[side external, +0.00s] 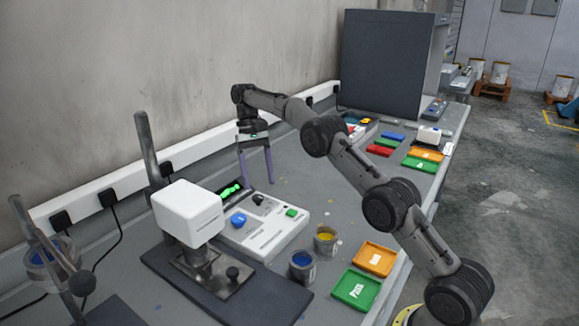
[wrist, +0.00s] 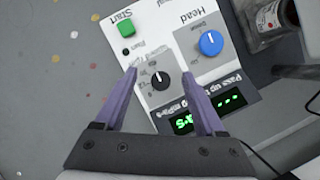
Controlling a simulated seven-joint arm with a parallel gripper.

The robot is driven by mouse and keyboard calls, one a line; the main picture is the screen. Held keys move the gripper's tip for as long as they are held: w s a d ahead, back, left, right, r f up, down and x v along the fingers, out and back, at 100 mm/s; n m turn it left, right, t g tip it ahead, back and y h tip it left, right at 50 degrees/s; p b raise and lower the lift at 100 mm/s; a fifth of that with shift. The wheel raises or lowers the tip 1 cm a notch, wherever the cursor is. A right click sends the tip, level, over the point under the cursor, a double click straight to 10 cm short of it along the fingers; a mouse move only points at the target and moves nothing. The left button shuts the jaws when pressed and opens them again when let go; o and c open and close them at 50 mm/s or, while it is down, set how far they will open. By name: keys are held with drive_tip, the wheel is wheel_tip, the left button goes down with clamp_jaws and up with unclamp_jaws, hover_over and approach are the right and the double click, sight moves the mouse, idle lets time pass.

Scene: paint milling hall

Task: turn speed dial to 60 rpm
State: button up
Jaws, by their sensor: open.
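The white control panel (side external: 265,230) lies on the bench and also fills the middle of the wrist view (wrist: 168,38). It has a black dial (wrist: 160,80) with a white pointer mark, a blue knob (wrist: 211,43) beside the word "Head", a green button (wrist: 126,28) by "Start", and a lit green display (wrist: 183,123). The black dial's own label is too small to read. My gripper (wrist: 157,67) is open and empty, its purple fingers on either side of the black dial in the picture. In the side view my gripper (side external: 257,183) hangs above and behind the panel, apparently apart from it.
A white-headed stand (side external: 188,213) stands left of the panel. Paint tins, one blue (side external: 302,266) and one yellow (side external: 326,240), are in front. Green (side external: 356,289) and orange (side external: 375,259) trays lie near the bench edge. A large dark cabinet (side external: 386,62) stands at the back.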

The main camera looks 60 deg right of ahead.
drive_tip(key=s+a+r, duration=0.2)
drive_tip(key=s+r, duration=0.6)
drive_tip(key=s, duration=0.4)
drive_tip(key=shift+s+a+r, duration=0.15)
drive_tip(key=shift+s+a, duration=0.05)
drive_tip(key=shift+a, duration=0.2)
